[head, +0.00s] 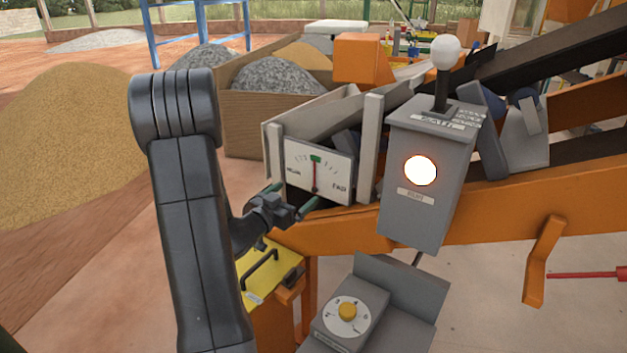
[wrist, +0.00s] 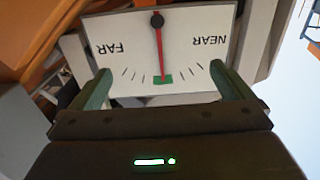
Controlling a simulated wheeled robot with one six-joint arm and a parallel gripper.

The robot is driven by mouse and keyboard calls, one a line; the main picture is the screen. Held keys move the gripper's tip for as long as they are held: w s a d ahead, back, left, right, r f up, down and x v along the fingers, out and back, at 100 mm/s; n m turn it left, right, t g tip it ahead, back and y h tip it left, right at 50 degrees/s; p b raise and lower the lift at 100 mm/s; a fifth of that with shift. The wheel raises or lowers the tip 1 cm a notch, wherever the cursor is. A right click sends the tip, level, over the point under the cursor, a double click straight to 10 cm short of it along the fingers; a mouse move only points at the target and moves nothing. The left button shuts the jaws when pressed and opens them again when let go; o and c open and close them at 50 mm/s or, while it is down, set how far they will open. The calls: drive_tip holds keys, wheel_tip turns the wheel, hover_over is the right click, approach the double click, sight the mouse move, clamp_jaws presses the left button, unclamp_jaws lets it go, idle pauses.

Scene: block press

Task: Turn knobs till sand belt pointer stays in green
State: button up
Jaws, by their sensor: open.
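The pointer gauge (head: 318,172) is a white plate with a red needle, a green patch and the words NEAR and FAR. In the head view its needle points up at the green patch. In the wrist view the gauge (wrist: 200,40) appears upside down, and the needle tip (wrist: 162,72) lies at the green patch. My gripper (head: 290,198) is open and empty just in front of the gauge, its green fingers apart on either side of the dial. A yellow knob (head: 347,311) sits on a white marked dial on a grey box, below and right of the gripper.
A grey control box (head: 427,175) with a lit round lamp and a white-topped lever (head: 446,52) stands right of the gauge. An orange beam (head: 500,222) runs below it. A yellow panel with a black handle (head: 262,268) is below the gripper. Sand piles (head: 65,140) lie at left.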

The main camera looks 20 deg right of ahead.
idle(0.4)
drive_tip(key=v, duration=1)
drive_tip(key=shift+b, duration=0.35)
drive_tip(key=shift+d, duration=0.1)
drive_tip(key=x, duration=1)
drive_tip(key=v, duration=0.6)
